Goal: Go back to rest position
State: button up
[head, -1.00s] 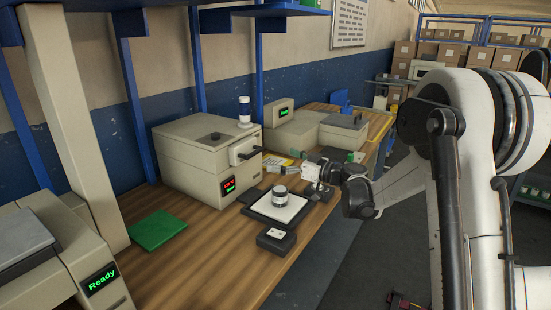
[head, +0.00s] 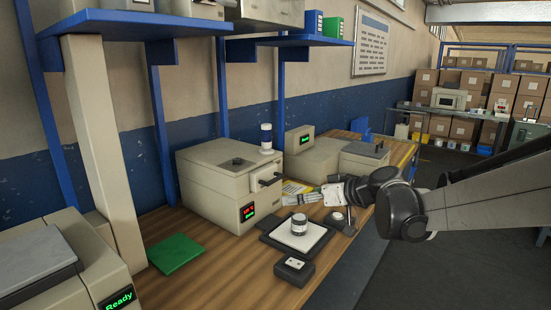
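My gripper (head: 300,198) is over the bench, at the end of my arm, which reaches in from the right. It points left, close to the front of the beige box machine (head: 215,185) with a red-lit display and a front handle. The fingers are small and seen from the side, so whether they are open or shut is unclear. I see no object clearly in them. A grey-white round piece (head: 299,226) sits on a white-topped square plate (head: 276,242), apart from my gripper and nearer the camera.
A small dark box (head: 294,270) sits before the plate. A green pad (head: 176,254) lies on the wooden bench at left. A machine reading "Ready" (head: 85,275) stands front left. Another beige unit (head: 318,158) stands behind my gripper. The floor at right is open.

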jog(key=s+d+f+m+h, duration=0.2)
jog(key=s+d+h, duration=0.1)
jog(key=s, duration=0.8)
jog(key=s+d+f+m+g+h, duration=0.1)
jog(key=s+d, duration=0.4)
jog(key=s, duration=0.6)
jog(key=s+d+f+m+h, duration=0.3)
jog(key=s+h, duration=0.3)
jog(key=s, duration=0.5)
jog(key=shift+d+f+m, duration=0.15)
jog(key=shift+d+m, duration=0.45)
jog(key=shift+m, duration=0.2)
jog(key=shift+s, duration=0.1)
